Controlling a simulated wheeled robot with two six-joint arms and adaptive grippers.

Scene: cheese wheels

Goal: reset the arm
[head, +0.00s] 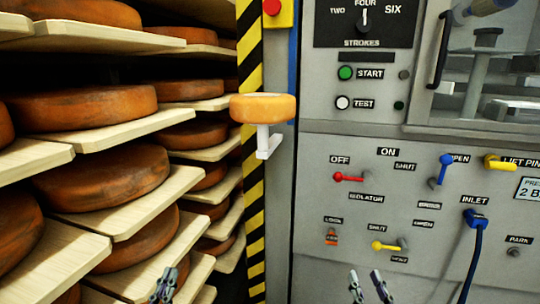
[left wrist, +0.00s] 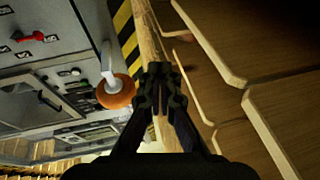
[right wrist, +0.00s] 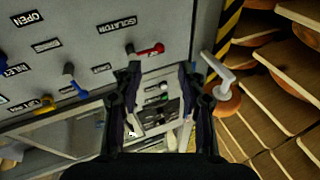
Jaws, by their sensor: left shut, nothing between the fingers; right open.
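My left gripper (head: 165,285) is low in the head view, in front of the cheese shelves. It is shut and empty; its fingers also show in the left wrist view (left wrist: 160,85). My right gripper (head: 371,287) is at the bottom of the head view, in front of the grey panel. It is open and empty, and its spread fingers show in the right wrist view (right wrist: 160,85). Both grippers appear apart from the panel and shelves.
Wooden shelves (head: 110,200) with several cheese wheels fill the left. A small cheese (head: 262,108) sits on a white bracket by the striped post (head: 250,205). The grey panel (head: 320,270) has a red lever (head: 349,177), a yellow lever (head: 385,246) and a blue inlet plug (head: 476,219).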

